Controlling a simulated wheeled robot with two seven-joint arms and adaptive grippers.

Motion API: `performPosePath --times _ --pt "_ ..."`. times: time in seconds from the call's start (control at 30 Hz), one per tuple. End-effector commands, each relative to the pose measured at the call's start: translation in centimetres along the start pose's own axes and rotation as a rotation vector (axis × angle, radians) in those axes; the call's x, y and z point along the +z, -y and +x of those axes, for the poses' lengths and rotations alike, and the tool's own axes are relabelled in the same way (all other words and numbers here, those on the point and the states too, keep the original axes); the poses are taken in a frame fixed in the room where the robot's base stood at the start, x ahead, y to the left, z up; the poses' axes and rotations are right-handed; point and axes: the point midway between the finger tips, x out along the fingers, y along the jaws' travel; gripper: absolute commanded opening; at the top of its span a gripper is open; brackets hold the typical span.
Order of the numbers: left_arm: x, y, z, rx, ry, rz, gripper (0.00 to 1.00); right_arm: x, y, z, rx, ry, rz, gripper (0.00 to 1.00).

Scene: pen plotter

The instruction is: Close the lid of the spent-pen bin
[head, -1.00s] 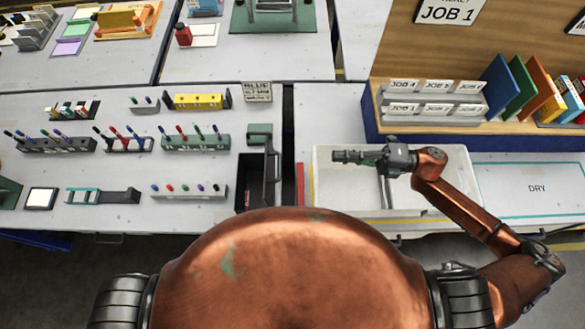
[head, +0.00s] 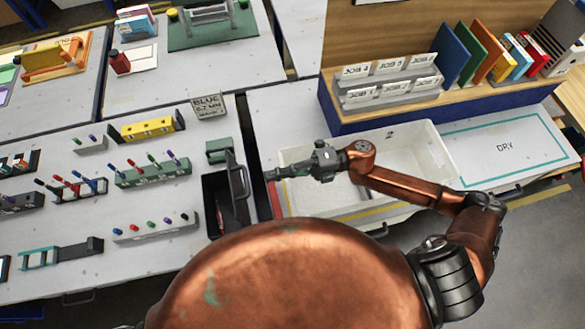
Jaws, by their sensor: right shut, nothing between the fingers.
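The spent-pen bin (head: 212,192) is a dark open-topped box left of centre in the head view. Something red lies inside the bin. My right gripper (head: 270,175) is shut and empty, pointing left. Its tips are just right of the lid, and a small gap seems to separate them. My left gripper is not in view.
A white tray (head: 425,165) lies beneath my right arm. Pen racks (head: 150,175) stand left of the bin, and a green block (head: 218,146) is behind it. A sign (head: 208,107) stands farther back. A job-card rack (head: 385,85) is at the back right.

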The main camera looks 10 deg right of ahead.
Motion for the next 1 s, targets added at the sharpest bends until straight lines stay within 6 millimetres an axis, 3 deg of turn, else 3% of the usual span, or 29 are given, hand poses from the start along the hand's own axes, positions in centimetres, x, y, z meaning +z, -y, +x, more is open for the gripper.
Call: performPosePath --times 0.1,0.3,0.77,1.0 --pt "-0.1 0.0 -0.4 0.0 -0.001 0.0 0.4 0.0 -0.2 1.9 0.002 -0.002 -0.002 0.0" --pt "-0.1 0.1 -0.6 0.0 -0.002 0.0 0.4 0.0 -0.1 3.6 0.001 0.0 0.0 0.0" --pt "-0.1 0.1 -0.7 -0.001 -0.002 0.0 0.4 0.1 0.0 3.9 -0.003 0.002 0.0 0.0" --pt "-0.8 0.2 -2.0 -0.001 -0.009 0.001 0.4 0.9 -0.6 3.7 -0.043 0.018 -0.001 0.0"
